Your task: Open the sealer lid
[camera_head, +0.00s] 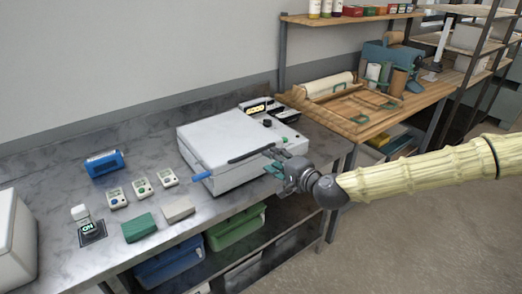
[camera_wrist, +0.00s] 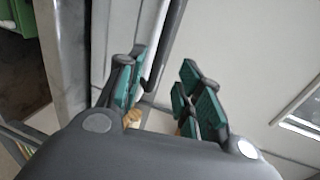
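The sealer (camera_head: 225,145) is a pale grey box on the steel bench, and its lid looks closed. A dark bar handle (camera_head: 250,155) runs along the lid's front part, and a blue-tipped lever (camera_head: 202,176) sticks out at its left front. My gripper (camera_head: 274,162) is at the sealer's front right, by the handle's right end. In the wrist view its green-padded fingers (camera_wrist: 165,90) are spread apart, with the dark handle (camera_wrist: 165,45) beyond and between them. I cannot tell whether the fingers touch it. The pale lid (camera_wrist: 250,50) fills the right of the wrist view.
A blue device (camera_head: 104,163), several small meters (camera_head: 141,188), a green block (camera_head: 139,228) and a grey block (camera_head: 178,208) lie on the bench left of the sealer. Green (camera_head: 235,228) and blue (camera_head: 170,265) bins sit below. A wooden bench (camera_head: 350,122) stands at right.

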